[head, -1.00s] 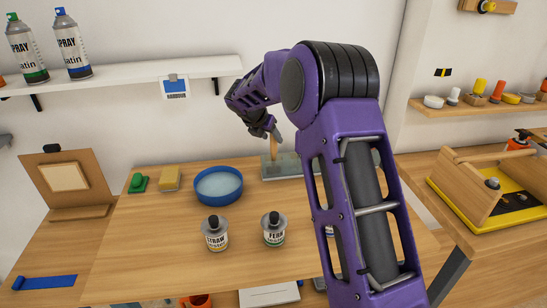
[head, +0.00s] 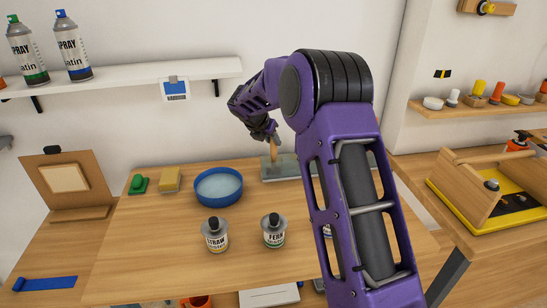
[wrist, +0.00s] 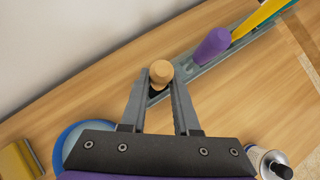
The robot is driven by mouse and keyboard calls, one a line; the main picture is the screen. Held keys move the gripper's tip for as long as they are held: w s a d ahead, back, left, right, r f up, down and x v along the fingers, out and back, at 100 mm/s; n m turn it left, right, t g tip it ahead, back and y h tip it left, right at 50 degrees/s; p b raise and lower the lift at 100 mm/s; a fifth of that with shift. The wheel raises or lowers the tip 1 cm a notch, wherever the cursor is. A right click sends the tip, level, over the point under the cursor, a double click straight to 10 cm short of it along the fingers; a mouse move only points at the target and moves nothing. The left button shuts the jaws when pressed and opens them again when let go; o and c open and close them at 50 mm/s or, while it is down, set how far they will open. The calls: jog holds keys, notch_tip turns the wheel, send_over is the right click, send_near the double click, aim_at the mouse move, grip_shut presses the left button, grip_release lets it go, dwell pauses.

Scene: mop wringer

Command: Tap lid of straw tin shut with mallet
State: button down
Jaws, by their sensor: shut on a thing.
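The straw tin (head: 215,236) stands upright on the bench in the head view, with a dark knob on its grey top. I cannot tell how far its lid is seated. My gripper (wrist: 160,84) is shut on a pale wooden handle (wrist: 160,70), which also shows in the head view (head: 273,149). The handle stands upright at the grey rack (head: 282,170) at the back of the bench. No mallet head shows, so I cannot confirm that this handle is the mallet's. My gripper (head: 271,138) is behind and to the right of the straw tin.
The fern tin (head: 274,232) stands right of the straw tin. A blue bowl (head: 218,199), a yellow sponge (head: 170,180) and a green brush (head: 138,184) lie left of the rack. A purple handle (wrist: 212,44) stands close beside the held one. The bench front-left is clear.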

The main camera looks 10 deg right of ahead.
jog(key=shift+r, duration=0.15)
jog(key=shift+r+p, duration=0.7)
jog(key=shift+r, duration=3.75)
